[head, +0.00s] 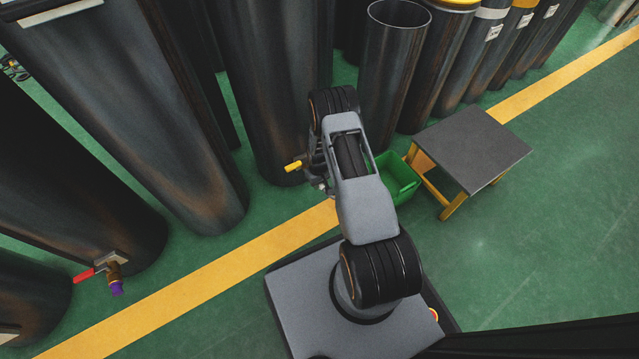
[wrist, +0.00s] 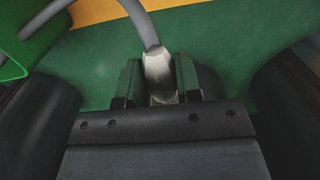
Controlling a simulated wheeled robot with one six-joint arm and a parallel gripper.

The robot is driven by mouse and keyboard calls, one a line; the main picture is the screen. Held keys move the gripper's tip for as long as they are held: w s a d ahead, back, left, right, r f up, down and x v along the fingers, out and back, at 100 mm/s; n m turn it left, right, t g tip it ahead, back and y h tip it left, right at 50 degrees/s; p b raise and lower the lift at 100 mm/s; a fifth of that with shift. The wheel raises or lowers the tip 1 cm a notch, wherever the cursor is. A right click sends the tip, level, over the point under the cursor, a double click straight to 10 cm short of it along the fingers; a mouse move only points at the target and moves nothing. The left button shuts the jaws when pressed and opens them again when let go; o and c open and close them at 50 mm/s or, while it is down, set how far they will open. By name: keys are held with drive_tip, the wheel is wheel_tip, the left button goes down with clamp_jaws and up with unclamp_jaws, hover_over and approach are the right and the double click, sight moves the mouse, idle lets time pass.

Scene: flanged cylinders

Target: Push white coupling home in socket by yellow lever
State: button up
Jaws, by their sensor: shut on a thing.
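The yellow lever (head: 293,166) sticks out to the left, low on a dark cylinder (head: 272,100) in the head view. My gripper is beside it there, mostly hidden behind my arm. In the wrist view my gripper (wrist: 158,80) is shut on the white coupling (wrist: 157,68), which sits between its two fingers. A grey hose (wrist: 142,22) runs up from the coupling and bends to the left. The socket by the yellow lever is hidden, so I cannot tell how far in the coupling sits.
A red lever (head: 84,276) and a purple coupling (head: 116,288) are on a cylinder at left. A green bin (head: 398,181) stands right of my arm, beside a dark-topped table (head: 472,148) on yellow legs. Cylinders line the back. Green floor is free at right.

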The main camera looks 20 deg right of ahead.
drive_tip(key=o, duration=1.1)
drive_tip(key=shift+r, duration=0.15)
drive_tip(key=shift+w+r+p, duration=0.15)
drive_tip(key=shift+r+p, duration=2.2)
drive_tip(key=shift+r, duration=1.05)
